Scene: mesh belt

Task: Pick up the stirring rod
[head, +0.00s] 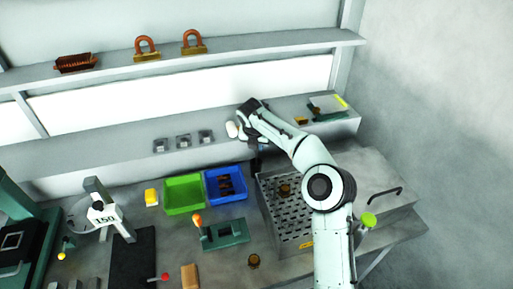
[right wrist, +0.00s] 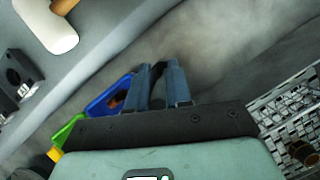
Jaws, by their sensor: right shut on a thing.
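My right gripper (right wrist: 166,88) is shut on a narrow dark thing (right wrist: 157,74), of which only a small part shows between the two blue-grey fingers. I cannot tell from this part alone whether it is the stirring rod. In the head view my right gripper (head: 257,160) points down in front of the shelf ledge, just behind the perforated metal surface, and its grip is too small to make out. No other stirring rod can be made out. My left gripper is not in view.
A blue bin (head: 243,190) with dark parts and a green bin (head: 168,209) stand left of the gripper. A white-headed mallet (head: 231,129) lies on the ledge close by. The perforated mesh surface (head: 305,240) holds a small brown part (head: 284,190).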

